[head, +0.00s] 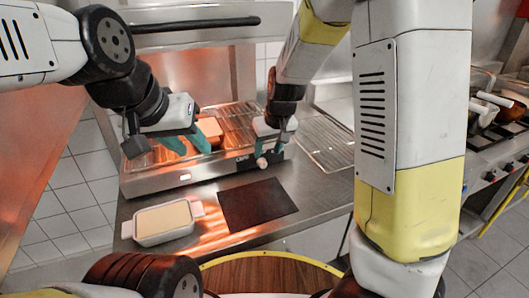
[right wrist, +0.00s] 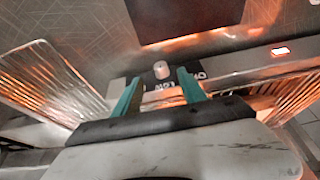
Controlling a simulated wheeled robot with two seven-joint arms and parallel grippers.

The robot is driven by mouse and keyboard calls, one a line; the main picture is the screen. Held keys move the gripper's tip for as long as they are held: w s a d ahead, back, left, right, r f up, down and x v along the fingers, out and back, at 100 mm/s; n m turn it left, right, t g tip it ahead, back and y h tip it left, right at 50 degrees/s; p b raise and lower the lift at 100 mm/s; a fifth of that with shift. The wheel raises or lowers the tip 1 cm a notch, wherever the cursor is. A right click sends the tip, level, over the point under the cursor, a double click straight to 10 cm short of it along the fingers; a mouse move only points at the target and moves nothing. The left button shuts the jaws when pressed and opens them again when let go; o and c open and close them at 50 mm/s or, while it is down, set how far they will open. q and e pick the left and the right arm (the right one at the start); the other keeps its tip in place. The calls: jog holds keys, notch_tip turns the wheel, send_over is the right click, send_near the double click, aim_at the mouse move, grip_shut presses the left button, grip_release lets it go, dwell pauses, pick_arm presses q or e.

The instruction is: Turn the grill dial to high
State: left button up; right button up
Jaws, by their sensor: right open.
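The grill dial (right wrist: 161,69) is a small pale round knob on a black label panel of the grill front. In the right wrist view it shows between and just beyond the teal fingertips of my right gripper (right wrist: 160,84), which is open with room on both sides of the dial. Upside-down lettering like "LOW" shows beside it; the dial's setting cannot be read. In the head view my right gripper (head: 268,150) is at the front of the grill (head: 150,184). My left gripper (head: 193,139) has its teal fingers apart, over the left part of the grill.
An orange-brown block (head: 203,143) lies on the grill near my left gripper. A white dish (head: 163,222) and a dark mat (head: 257,203) lie on the steel counter. A wire rack (head: 325,140) is right of the grill. A round wooden surface (head: 270,274) is in front.

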aim_at(264, 162)
jog(key=shift+x, duration=3.75)
jog(key=shift+w+a+r, duration=0.1)
grip_shut()
